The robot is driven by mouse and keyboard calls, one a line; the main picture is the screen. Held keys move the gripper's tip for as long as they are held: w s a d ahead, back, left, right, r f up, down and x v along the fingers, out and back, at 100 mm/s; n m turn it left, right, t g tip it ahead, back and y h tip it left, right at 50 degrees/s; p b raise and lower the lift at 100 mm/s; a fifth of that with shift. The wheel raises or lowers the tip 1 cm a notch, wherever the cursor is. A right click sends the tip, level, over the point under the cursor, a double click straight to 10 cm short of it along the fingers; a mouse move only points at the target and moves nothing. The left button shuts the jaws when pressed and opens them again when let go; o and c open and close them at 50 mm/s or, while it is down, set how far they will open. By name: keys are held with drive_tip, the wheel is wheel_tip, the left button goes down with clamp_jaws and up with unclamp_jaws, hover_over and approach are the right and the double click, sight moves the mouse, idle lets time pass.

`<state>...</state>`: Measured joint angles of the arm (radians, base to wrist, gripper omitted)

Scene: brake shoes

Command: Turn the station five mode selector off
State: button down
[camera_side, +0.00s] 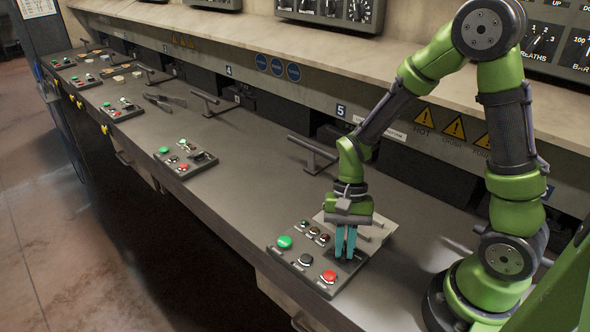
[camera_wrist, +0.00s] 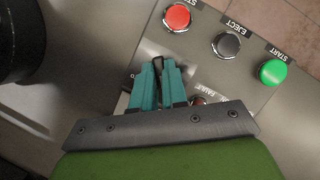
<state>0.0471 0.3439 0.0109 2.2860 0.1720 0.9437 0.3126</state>
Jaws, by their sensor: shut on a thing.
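The station five control panel (camera_side: 285,268) is a dark box on the bench, below the "5" label, with a green, a black and a red button. My gripper (camera_side: 346,256) points down at the panel's right side, behind the red button. In the wrist view, the teal fingers of my gripper (camera_wrist: 158,72) are closed together around a small dark selector knob (camera_wrist: 158,62). The fingers hide most of the knob, so I cannot tell its setting.
The red stop button (camera_wrist: 177,16), black eject button (camera_wrist: 226,44) and green start button (camera_wrist: 272,72) stand close to my fingers. A T-shaped handle (camera_side: 312,154) rises from the bench behind. Another panel (camera_side: 186,158) lies farther left, with clear bench between.

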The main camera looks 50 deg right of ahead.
drive_tip(key=shift+n, duration=0.5)
drive_tip(key=c, duration=1.2)
unclamp_jaws()
drive_tip(key=shift+o, duration=0.2)
drive_tip(key=v, duration=1.7)
drive_tip(key=shift+w+a, duration=0.15)
drive_tip(key=shift+w, duration=0.1)
drive_tip(key=s+a+r+n+t+h, duration=0.1)
drive_tip(key=s+a+r+n+t, duration=0.2)
drive_tip(key=t, duration=0.6)
drive_tip(key=s+r+n, duration=0.2)
drive_tip(key=s+r, duration=0.1)
drive_tip(key=shift+s+n+t+h, duration=0.3)
drive_tip(key=shift+s+n+t, duration=0.1)
